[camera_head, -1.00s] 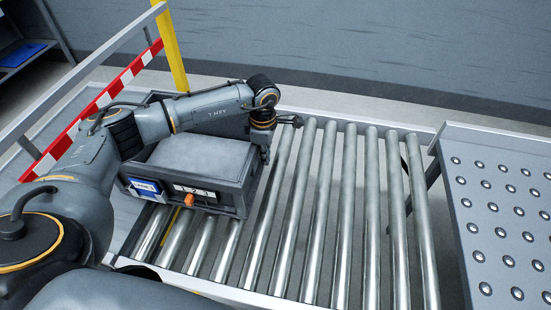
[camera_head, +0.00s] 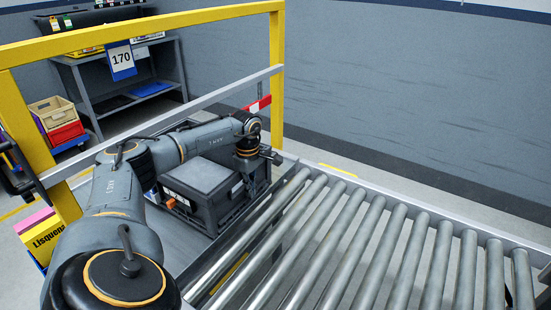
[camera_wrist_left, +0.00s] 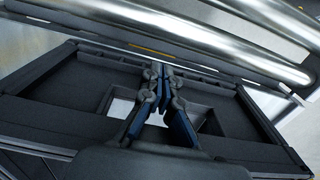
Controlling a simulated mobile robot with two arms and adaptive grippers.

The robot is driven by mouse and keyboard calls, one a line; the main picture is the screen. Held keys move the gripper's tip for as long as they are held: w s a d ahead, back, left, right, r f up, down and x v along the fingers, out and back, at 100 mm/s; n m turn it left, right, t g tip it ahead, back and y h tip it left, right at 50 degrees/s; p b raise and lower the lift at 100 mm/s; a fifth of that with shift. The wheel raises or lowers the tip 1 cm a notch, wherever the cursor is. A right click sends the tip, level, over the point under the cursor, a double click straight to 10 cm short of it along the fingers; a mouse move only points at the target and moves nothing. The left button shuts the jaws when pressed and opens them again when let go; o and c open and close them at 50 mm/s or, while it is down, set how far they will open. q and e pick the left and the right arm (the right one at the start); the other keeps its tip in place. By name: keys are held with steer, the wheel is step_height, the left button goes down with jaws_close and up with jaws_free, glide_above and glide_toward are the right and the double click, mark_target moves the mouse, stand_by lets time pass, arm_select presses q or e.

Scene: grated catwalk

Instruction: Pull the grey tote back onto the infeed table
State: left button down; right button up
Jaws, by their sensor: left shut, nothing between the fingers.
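The grey tote (camera_head: 213,212) stands upright on the flat grey infeed table (camera_head: 195,252) in the head view, left of the first roller. It has a grey top panel, an orange clip and a label on its near side; my arm hides part of its far and left sides. My left gripper (camera_head: 262,157) is at the tote's right side, towards the rollers. In the left wrist view the shut, empty left gripper (camera_wrist_left: 163,72) is over the tote's dark rim (camera_wrist_left: 40,70); whether it touches is unclear. My right gripper is out of view.
A roller conveyor (camera_head: 345,240) runs right from the table, its visible rollers bare. Yellow guard rails (camera_head: 150,28) stand behind and left. A shelf with a 170 sign (camera_head: 122,62) and stacked crates (camera_head: 58,125) are beyond them.

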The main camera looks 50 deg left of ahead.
arm_select(q)
steer(key=a, duration=0.2)
steer(key=s+a, duration=0.1)
steer(key=a, duration=0.3)
steer(key=shift+s+a, duration=0.1)
steer(key=shift+s, duration=0.15)
